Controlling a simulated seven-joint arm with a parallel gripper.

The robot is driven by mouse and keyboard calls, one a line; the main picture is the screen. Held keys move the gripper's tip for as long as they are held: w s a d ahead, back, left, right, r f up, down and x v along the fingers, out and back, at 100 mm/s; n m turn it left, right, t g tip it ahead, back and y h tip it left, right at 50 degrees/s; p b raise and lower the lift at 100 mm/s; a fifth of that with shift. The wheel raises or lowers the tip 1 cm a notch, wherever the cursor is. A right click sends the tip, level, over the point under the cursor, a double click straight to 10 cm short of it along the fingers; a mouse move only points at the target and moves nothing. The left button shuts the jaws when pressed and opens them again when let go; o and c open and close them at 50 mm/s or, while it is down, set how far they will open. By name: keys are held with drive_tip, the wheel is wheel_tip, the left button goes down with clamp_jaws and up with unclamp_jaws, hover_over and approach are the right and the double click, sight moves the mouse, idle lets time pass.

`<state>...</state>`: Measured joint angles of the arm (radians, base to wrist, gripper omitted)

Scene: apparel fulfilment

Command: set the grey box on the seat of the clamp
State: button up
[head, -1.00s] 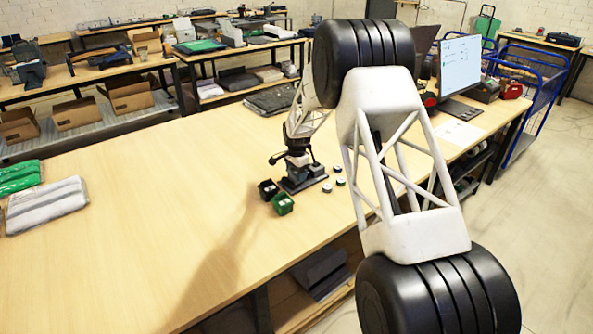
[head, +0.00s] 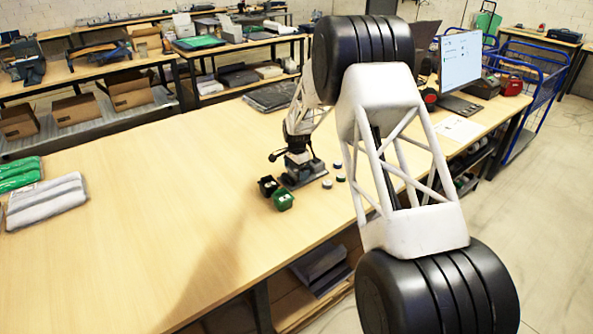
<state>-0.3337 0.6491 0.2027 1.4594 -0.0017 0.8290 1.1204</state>
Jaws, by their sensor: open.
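The clamp (head: 303,174) stands on the wooden table, a small dark device with a grey base and a lever ending in a dark knob at its left. My gripper (head: 297,151) is a small dark shape at the end of my arm, right at the top of the clamp in this view. It is open. Its fingertips are too small and dark to make out, and I cannot tell whether it touches the clamp. I cannot make out a separate grey box; it may be hidden by my gripper or blend with the clamp.
A black box (head: 268,186) and a green box (head: 283,201) sit just in front of the clamp. Several small round pucks (head: 326,184) lie to its right. Bagged garments (head: 47,202) lie at the far left. The table's middle left is clear.

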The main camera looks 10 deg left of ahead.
drive_tip(key=shift+r, duration=3.9)
drive_tip(key=shift+r, duration=0.1)
